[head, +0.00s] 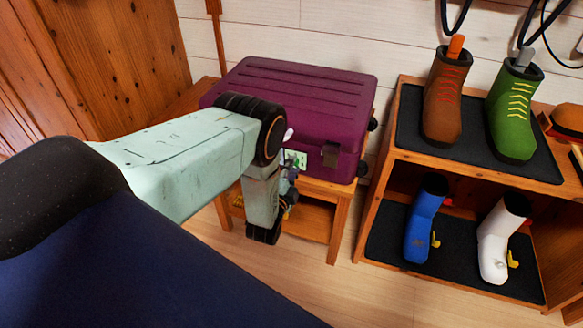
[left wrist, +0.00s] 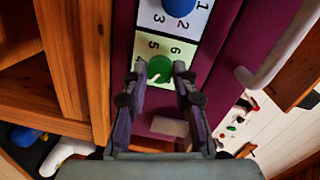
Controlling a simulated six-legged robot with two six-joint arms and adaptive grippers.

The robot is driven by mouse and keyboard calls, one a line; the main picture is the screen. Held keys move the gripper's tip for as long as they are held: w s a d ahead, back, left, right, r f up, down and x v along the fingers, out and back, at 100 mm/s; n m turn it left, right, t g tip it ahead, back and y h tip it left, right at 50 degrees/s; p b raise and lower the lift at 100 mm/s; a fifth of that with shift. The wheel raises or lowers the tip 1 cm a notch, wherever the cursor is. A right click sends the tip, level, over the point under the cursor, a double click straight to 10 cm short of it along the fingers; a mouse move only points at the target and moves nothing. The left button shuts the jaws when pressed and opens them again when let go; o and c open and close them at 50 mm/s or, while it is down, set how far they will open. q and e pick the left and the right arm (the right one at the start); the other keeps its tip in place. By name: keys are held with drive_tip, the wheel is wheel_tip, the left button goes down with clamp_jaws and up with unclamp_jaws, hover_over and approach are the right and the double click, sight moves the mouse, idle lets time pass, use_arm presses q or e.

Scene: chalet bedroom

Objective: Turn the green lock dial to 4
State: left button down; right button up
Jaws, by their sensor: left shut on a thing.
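The purple suitcase (head: 295,85) lies on a small wooden table. The dial has a white pointer mark, aimed toward the lower left of the left wrist view, near the 3 and 4. My left gripper (left wrist: 160,84) is shut on the green dial, one finger at each side. In the head view my left gripper (head: 287,185) is at the suitcase front and hides the dial. My right gripper is not in view.
A blue dial (left wrist: 178,5) on its own number plate is beside the green one. A pale curved bar (left wrist: 285,45) stands out at the right. A dark latch (head: 331,154) is on the suitcase front. A wooden shelf (head: 440,168) with several boots stands at the right.

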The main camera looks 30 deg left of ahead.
use_arm(q)
drive_tip(key=m, duration=1.1)
drive_tip(key=shift+f+t+y, duration=0.15)
drive_tip(key=shift+t+y, duration=0.15)
drive_tip(key=shift+y, duration=0.1)
drive_tip(key=shift+b, duration=0.3)
drive_tip(key=c, duration=1.1)
unclamp_jaws()
drive_tip(key=shift+o, duration=0.2)
drive_tip(key=v, duration=1.2)
